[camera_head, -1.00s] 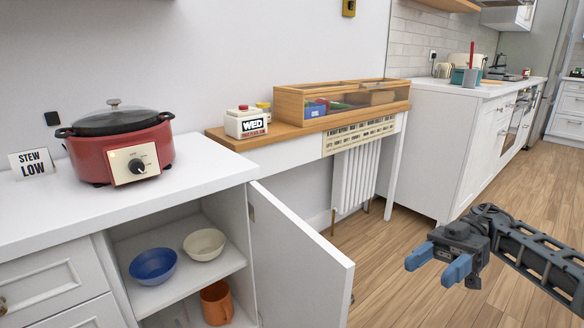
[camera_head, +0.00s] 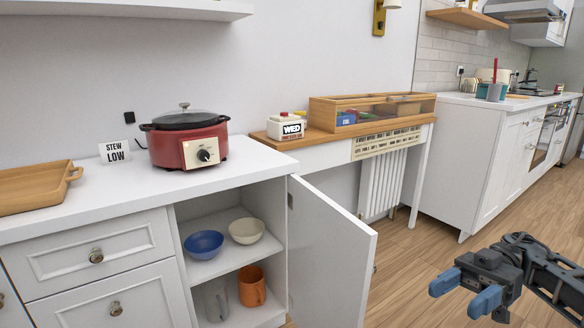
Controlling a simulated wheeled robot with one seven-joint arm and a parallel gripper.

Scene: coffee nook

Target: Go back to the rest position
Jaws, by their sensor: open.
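My gripper (camera_head: 466,292) is at the lower right, in the air above the wooden floor. Its two blue-tipped fingers are apart with nothing between them. It is to the right of the open white cabinet door (camera_head: 336,262) and does not appear to touch anything. My arm comes in from the right edge of the picture.
The open cabinet holds a blue bowl (camera_head: 203,245), a cream bowl (camera_head: 247,231), an orange mug (camera_head: 252,287) and a grey mug (camera_head: 216,301). A red slow cooker (camera_head: 172,153) and a wooden tray (camera_head: 38,199) stand on the counter. Floor (camera_head: 412,250) is clear around my gripper.

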